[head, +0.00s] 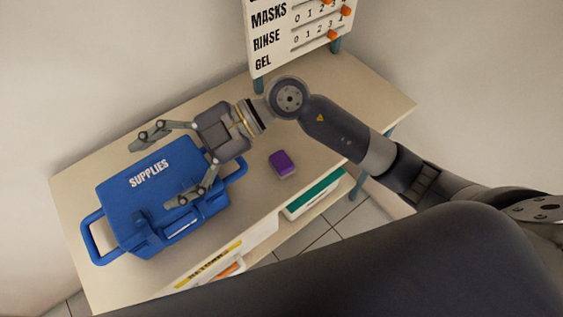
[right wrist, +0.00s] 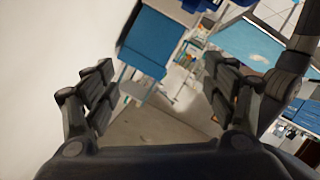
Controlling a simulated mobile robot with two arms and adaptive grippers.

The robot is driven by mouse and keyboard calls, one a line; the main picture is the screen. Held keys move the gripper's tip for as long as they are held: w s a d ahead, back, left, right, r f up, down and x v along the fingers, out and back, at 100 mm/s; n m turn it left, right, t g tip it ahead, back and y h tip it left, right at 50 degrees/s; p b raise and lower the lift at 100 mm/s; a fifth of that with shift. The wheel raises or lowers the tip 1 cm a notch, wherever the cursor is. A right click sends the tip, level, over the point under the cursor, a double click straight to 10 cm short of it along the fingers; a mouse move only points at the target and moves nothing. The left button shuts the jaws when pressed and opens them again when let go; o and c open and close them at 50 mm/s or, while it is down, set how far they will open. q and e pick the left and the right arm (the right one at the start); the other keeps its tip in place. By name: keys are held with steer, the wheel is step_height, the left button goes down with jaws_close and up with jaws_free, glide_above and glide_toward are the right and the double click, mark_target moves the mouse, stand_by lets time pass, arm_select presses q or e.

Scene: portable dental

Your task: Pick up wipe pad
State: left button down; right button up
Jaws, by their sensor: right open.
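A small purple block-like item (head: 283,164) with a pale lower edge lies on the tabletop, right of the blue case. I cannot tell whether it is the wipe pad, and no other wipe pad shows. My right gripper (head: 157,170) is open and empty, its fingers spread over the blue case marked SUPPLIES (head: 140,205). The purple item is behind its palm, to the right. In the right wrist view the fingers of the right gripper (right wrist: 157,65) are wide apart with nothing between them. My left gripper is not in view.
The case appears closed, with handles at both ends. A sign board (head: 300,30) with orange sliders stands at the table's back. Below the tabletop (head: 330,90) is a shelf with a green-and-white box (head: 314,194). The tabletop around the purple item is clear.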

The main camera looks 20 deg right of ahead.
steer(key=d+f+h, duration=0.2)
steer(key=w+d+f+h, duration=0.1)
steer(key=d+f+h, duration=0.1)
steer(key=f, duration=0.1)
steer(key=w+d+f+m+h, duration=0.1)
steer(key=d+f, duration=0.1)
steer(key=shift+w+f+h, duration=0.25)
steer(key=shift+f+h, duration=0.15)
steer(key=w+d+f+m+t+h, duration=0.1)
steer(key=w+d+f+h, duration=0.1)
steer(key=d, duration=0.2)
steer(key=m+t+h, duration=0.1)
steer(key=m+h, duration=0.3)
steer(key=h, duration=0.3)
glide_above(282, 160)
steer(key=f, duration=0.6)
steer(key=shift+w+a+f+p, duration=0.2)
steer(key=shift+a+f+p, duration=0.1)
steer(key=shift+p, duration=0.05)
steer(key=f, duration=0.1)
steer(key=f+p, duration=0.1)
steer(key=f, duration=0.2)
steer(key=shift+s+d+f+p, duration=0.2)
steer(key=shift+d+f+p, duration=0.1)
steer(key=shift+f+p, duration=0.05)
steer(key=shift+f, duration=0.45)
steer(key=shift+c, duration=0.3)
steer(key=c, duration=1)
